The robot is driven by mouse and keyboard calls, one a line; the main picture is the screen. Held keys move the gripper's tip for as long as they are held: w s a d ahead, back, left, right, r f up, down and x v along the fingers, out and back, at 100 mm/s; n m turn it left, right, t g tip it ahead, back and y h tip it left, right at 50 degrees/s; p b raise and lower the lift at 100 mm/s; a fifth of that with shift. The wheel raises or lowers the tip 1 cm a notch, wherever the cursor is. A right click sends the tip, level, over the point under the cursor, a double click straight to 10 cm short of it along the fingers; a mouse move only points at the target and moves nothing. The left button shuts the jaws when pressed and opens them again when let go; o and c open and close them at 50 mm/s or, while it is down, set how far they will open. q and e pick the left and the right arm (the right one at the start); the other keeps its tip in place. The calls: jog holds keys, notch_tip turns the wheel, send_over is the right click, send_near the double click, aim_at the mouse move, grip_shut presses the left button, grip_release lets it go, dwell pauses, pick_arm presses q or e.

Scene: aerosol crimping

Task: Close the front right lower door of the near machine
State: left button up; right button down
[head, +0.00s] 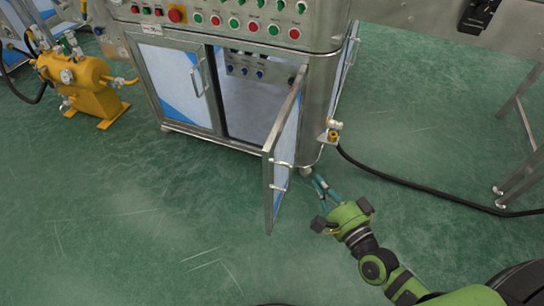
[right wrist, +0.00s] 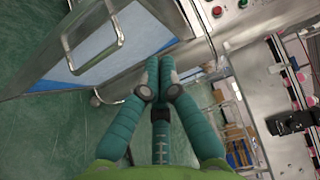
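The near machine (head: 190,37) is a steel cabinet with a button panel on top. Its front right lower door (head: 287,130) stands open, swung out towards me from the right side of the opening, with its handle (head: 281,178) on the outer face. The door, with a white and blue panel, also shows at the upper left of the right wrist view (right wrist: 120,42). My right gripper (head: 319,182) is to the right of the door, on its outer side, apart from the handle. Its teal fingers (right wrist: 159,62) are together with nothing between them. My left gripper is out of view.
The front left lower door (head: 175,80) is shut. The opening shows an inner panel with blue knobs (head: 245,70). A yellow tank (head: 85,80) stands at the left. A black hose (head: 400,182) runs across the floor at the right. The green floor before the door is clear.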

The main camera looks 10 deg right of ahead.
send_near(277, 139)
jog(key=w+d, duration=0.2)
jog(key=w, duration=0.1)
jog(key=shift+w+a+f, duration=0.15)
jog(key=shift+w+a, duration=0.45)
jog(key=shift+a, duration=0.15)
jog(key=shift+w+a+f, duration=0.15)
jog(key=shift+w+a, duration=0.45)
jog(key=shift+a, duration=0.1)
